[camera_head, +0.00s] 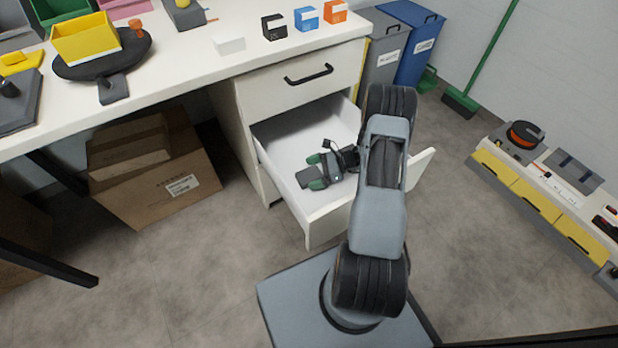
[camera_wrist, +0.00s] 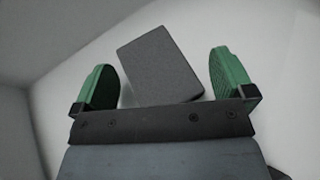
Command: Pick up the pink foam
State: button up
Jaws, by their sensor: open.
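I see no pink foam in the drawer. A dark grey, flat-faced block (camera_head: 294,178) lies on the white floor of the open drawer (camera_head: 277,137).
The drawer's front panel (camera_head: 330,215) and side walls stand close around my gripper. A closed drawer (camera_head: 300,85) and the white desktop (camera_head: 200,60) are above. A pink item (camera_head: 125,8) shows at the desktop's back left, cut by the picture edge. Cardboard boxes (camera_head: 150,195) stand under the desk.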

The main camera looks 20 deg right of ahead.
jog(key=c, duration=1.1)
jog(key=shift+r, duration=0.1)
